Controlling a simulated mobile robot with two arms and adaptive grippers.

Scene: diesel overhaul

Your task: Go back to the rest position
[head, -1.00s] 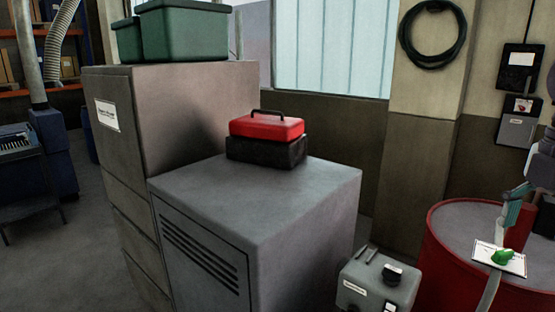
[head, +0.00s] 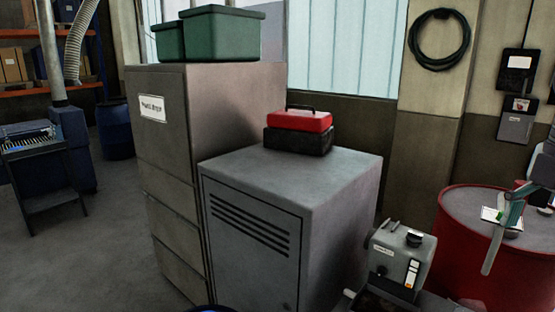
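The task names no object. A grey metal cabinet (head: 330,200) with a slotted door stands in the middle of the view, and a red-lidded toolbox (head: 302,121) with a dark base sits on top of it.
A taller drawer cabinet (head: 172,160) carries green bins (head: 225,38). A grey device (head: 400,258) and a red drum (head: 456,225) stand at the right. A blue workstand (head: 45,165) is at the left. Open grey floor (head: 95,255) lies in front of it.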

